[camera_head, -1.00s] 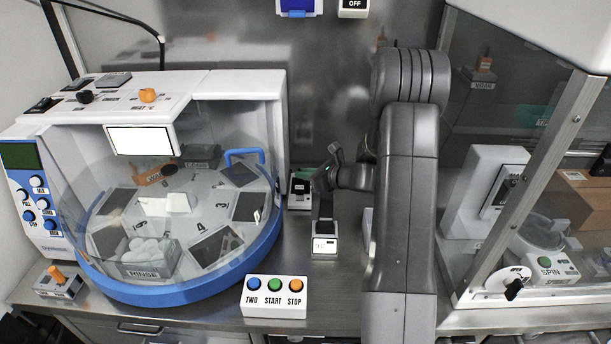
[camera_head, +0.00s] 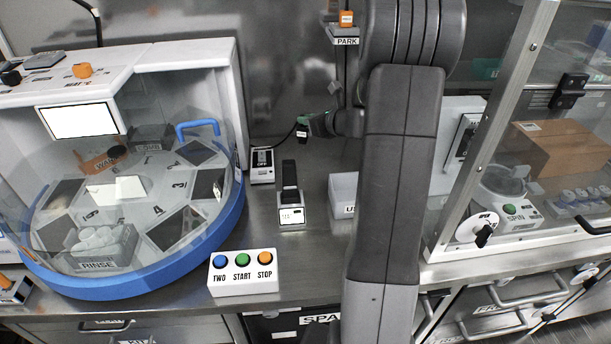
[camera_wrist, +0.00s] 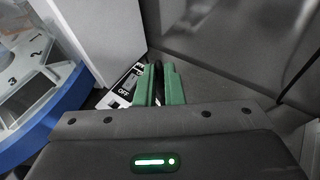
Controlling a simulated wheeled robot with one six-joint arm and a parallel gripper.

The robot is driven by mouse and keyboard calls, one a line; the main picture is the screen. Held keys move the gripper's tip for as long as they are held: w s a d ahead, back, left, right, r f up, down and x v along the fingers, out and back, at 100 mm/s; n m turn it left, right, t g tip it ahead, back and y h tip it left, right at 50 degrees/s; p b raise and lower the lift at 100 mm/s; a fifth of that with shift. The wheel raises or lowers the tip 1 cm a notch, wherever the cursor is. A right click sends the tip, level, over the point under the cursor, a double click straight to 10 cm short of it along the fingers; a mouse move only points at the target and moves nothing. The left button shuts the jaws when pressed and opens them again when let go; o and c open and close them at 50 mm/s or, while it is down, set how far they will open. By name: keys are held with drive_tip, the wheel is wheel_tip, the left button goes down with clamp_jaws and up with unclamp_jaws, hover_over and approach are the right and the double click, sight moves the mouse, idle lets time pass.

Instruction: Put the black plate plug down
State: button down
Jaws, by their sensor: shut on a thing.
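My gripper (camera_head: 305,127) is in the middle of the head view, raised above the bench near the steel back wall. Its green fingertips show in the wrist view (camera_wrist: 158,85), closed on a narrow dark piece, the black plate plug (camera_wrist: 158,82). In the head view the plug (camera_head: 301,136) looks like a small dark piece with a pale label under the fingertips. A thin black cord (camera_head: 283,144) runs from it down towards a small switch box marked OFF (camera_head: 262,167). The plug is partly hidden by the fingers.
A white device with a black upright (camera_head: 290,205) stands below my gripper. A white bin (camera_head: 343,190) is right of it, partly behind my arm. The carousel machine (camera_head: 130,190) is on the left. A PARK holder (camera_head: 345,38) is on the wall above. A glazed enclosure (camera_head: 500,130) is at right.

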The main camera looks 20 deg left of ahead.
wheel_tip(320, 180, down, 9)
drive_tip(key=d+b, duration=0.1)
drive_tip(key=shift+w, duration=0.3)
drive_tip(key=shift+f, duration=0.2)
drive_tip(key=shift+f+b, duration=0.5)
drive_tip(key=shift+b, duration=0.2)
drive_tip(key=shift+f, duration=0.1)
drive_tip(key=c, duration=1.5)
unclamp_jaws()
drive_tip(key=shift+c, duration=0.2)
